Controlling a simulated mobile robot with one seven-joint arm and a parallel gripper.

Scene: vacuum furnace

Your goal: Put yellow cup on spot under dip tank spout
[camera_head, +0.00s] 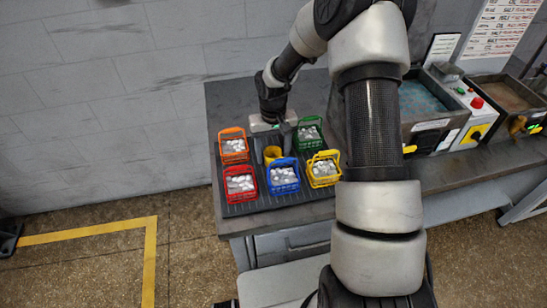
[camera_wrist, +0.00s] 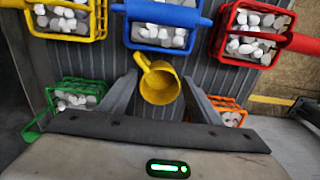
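The yellow cup (camera_head: 272,154) stands among the coloured baskets on a dark ribbed mat (camera_head: 243,207) on the bench. In the wrist view the cup (camera_wrist: 160,84) shows from above, its handle pointing up and left. My gripper (camera_head: 272,143) is over the mat at the cup. In the wrist view the fingers of my gripper (camera_wrist: 160,92) are apart, one on each side of the cup, with gaps visible. At the bench's right, a tank with a blue inside (camera_head: 424,98) and a brown tank (camera_head: 505,93) stand. A yellow fitting (camera_head: 517,126) is on the brown tank's front.
Baskets of white pieces surround the cup: orange (camera_head: 233,133), green (camera_head: 321,124), red (camera_head: 226,170), blue (camera_head: 283,162) and yellow (camera_head: 336,155). A control box with a red button (camera_head: 477,103) stands between the tanks. My arm hides the middle of the bench.

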